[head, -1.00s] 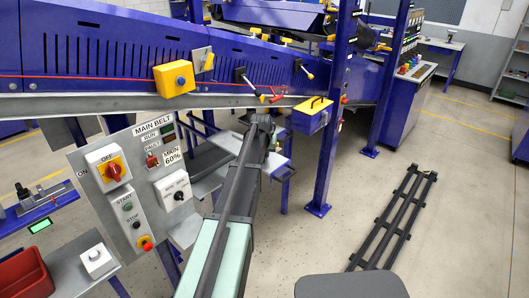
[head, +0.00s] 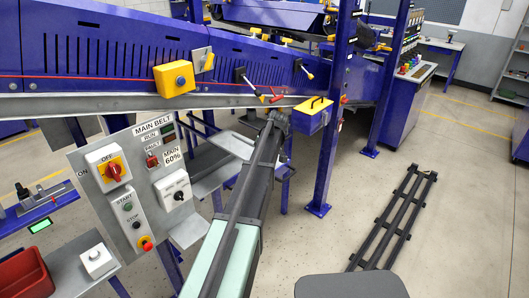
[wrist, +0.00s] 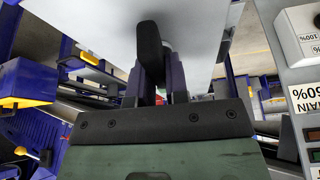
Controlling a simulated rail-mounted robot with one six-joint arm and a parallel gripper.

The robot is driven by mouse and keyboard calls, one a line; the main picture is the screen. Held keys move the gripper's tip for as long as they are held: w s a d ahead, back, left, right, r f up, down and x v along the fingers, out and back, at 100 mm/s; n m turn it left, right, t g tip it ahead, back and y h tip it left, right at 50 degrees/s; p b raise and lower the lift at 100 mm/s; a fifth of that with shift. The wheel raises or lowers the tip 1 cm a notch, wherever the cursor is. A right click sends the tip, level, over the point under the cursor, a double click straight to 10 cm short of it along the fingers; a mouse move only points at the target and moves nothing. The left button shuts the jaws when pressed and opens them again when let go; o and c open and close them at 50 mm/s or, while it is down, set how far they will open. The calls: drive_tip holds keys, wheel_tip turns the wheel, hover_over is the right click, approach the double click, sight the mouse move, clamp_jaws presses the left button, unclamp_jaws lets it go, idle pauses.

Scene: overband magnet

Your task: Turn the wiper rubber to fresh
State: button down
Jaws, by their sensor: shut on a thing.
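My gripper (wrist: 160,85) is shut on a black round-ended piece (wrist: 149,42) in the wrist view. I cannot tell whether this piece is the wiper rubber or its handle. A pale grey plate (wrist: 95,18) fills the view behind it. In the head view my gripper (head: 278,120) is small and dark at the far end of my arm, under the blue conveyor frame (head: 120,55) and left of the yellow-topped blue box (head: 313,117). The jaws and what they hold are too small to make out there. I cannot identify the wiper rubber in the head view.
The main belt control panel (head: 140,210) stands left of my arm. Red-tipped levers (head: 250,83) and a yellow button box (head: 174,78) sit on the conveyor side. A blue post (head: 333,120) rises right of my gripper. A black rack (head: 393,220) lies on the open floor at right.

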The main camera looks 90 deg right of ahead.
drive_tip(key=shift+n, duration=0.6)
drive_tip(key=shift+a+y, duration=0.1)
drive_tip(key=shift+y, duration=0.2)
drive_tip(key=c, duration=1.1)
unclamp_jaws()
drive_tip(key=p+v, duration=1)
drive_tip(key=shift+s+a+r, duration=0.1)
drive_tip(key=shift+s+r, duration=0.15)
drive_tip(key=shift+s, duration=0.05)
